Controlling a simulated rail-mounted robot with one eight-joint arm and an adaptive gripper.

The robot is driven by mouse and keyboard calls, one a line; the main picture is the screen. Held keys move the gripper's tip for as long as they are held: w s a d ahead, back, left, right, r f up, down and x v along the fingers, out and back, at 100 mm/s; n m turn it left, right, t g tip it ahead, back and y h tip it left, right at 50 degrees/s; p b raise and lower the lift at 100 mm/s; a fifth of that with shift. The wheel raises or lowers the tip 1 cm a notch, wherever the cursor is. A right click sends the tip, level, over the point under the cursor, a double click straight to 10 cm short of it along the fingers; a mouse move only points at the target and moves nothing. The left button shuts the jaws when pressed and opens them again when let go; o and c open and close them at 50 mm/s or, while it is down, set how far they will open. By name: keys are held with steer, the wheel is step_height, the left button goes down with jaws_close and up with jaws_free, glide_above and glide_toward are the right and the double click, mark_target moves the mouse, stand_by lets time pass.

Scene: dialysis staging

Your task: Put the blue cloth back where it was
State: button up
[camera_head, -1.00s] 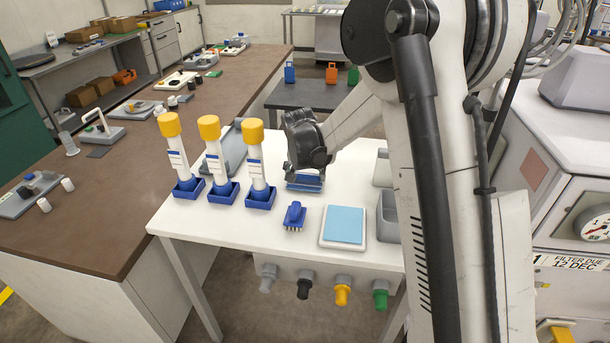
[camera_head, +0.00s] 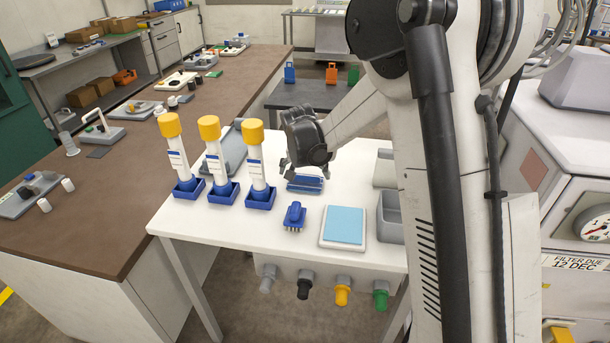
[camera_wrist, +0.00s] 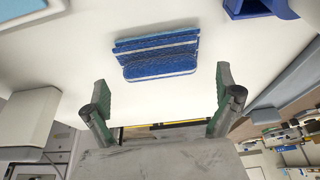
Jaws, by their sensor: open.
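The blue cloth (camera_head: 305,185) looks folded and lies flat on the white table, behind a small blue brush. In the wrist view the cloth (camera_wrist: 157,55) shows as stacked blue layers with pale edges. My gripper (camera_head: 308,163) is just above the cloth, apart from it, in the head view. In the wrist view my gripper (camera_wrist: 162,80) has its two fingers wide apart with nothing between them, and the cloth lies beyond the tips.
Three yellow-capped tubes in blue holders (camera_head: 220,193) stand left of the cloth. In front are the blue brush (camera_head: 294,214) and a white tray (camera_head: 343,246) with a light blue square. A grey bin (camera_head: 391,228) stands at the right.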

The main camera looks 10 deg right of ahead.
steer(key=v, duration=1.1)
steer(key=s+d+r+n+t+y, duration=0.1)
steer(key=s+r, duration=0.3)
steer(key=s, duration=0.4)
steer(key=s+d+r+n+t, duration=0.1)
steer(key=s+r, duration=0.4)
steer(key=s, duration=0.4)
steer(key=s+f+n+t, duration=0.1)
steer(key=s+f+n, duration=0.1)
steer(key=s, duration=1.5)
steer(key=shift+f+n+y, duration=0.3)
steer(key=shift+n+y, duration=0.1)
steer(key=shift+s, duration=0.15)
